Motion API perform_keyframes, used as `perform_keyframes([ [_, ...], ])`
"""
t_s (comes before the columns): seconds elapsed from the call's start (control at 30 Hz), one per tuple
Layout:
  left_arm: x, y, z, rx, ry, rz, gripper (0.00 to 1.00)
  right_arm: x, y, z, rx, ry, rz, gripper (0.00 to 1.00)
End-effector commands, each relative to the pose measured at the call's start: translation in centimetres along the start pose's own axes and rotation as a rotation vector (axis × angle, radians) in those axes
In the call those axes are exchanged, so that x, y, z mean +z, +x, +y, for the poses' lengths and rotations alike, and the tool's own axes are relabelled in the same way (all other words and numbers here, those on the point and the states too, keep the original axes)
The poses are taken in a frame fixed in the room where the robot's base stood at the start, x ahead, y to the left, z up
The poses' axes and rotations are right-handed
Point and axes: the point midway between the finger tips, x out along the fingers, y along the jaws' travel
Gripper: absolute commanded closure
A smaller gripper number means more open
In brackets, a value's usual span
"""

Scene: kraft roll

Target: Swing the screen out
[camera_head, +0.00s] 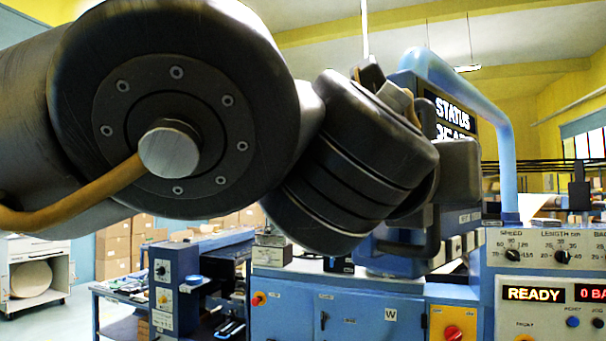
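The screen (450,113) is a dark panel with white text reading "STATUS", in a blue housing at the upper right of centre. A thick blue tube (478,90) curves over it and down its right side. My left arm comes in from the left, very large and close, and covers the screen's left and lower parts. The grey block at the arm's end, which seems to be my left gripper (458,180), is in front of the screen's lower part. Its fingers cannot be made out, nor whether it touches the screen. My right gripper is not in view.
A blue machine cabinet (355,312) with a yellow panel and red knob (452,333) stands below. A control panel (548,250) with dials and a READY display is at the right. Cardboard boxes (115,245) and a white cabinet (35,268) stand at the back left.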

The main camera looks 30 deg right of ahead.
Motion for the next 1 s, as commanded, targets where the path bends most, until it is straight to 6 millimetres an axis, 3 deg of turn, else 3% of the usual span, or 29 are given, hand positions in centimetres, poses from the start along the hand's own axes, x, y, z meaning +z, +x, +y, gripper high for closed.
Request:
perform_keyframes([
  [0.03, 0.8, -0.1, 0.2, 0.004, -0.007, -0.017, 1.00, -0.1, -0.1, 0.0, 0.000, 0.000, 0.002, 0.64],
  [0.43, 0.9, 0.2, -0.3, -0.007, -0.009, -0.019, 1.00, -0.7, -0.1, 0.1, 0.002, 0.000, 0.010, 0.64],
  [0.47, 0.9, 0.2, -0.3, -0.007, -0.009, -0.019, 0.83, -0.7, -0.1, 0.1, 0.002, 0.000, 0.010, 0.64],
  [0.6, 0.7, 0.2, -0.3, -0.008, -0.007, -0.014, 0.67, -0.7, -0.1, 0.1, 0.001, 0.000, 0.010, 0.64],
  [0.87, 0.4, 0.1, -0.3, -0.008, -0.004, -0.008, 0.67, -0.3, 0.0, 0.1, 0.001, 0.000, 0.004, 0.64],
  [1.0, 0.1, -1.0, -0.3, -0.008, -0.004, -0.009, 0.67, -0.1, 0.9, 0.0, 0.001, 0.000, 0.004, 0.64],
])
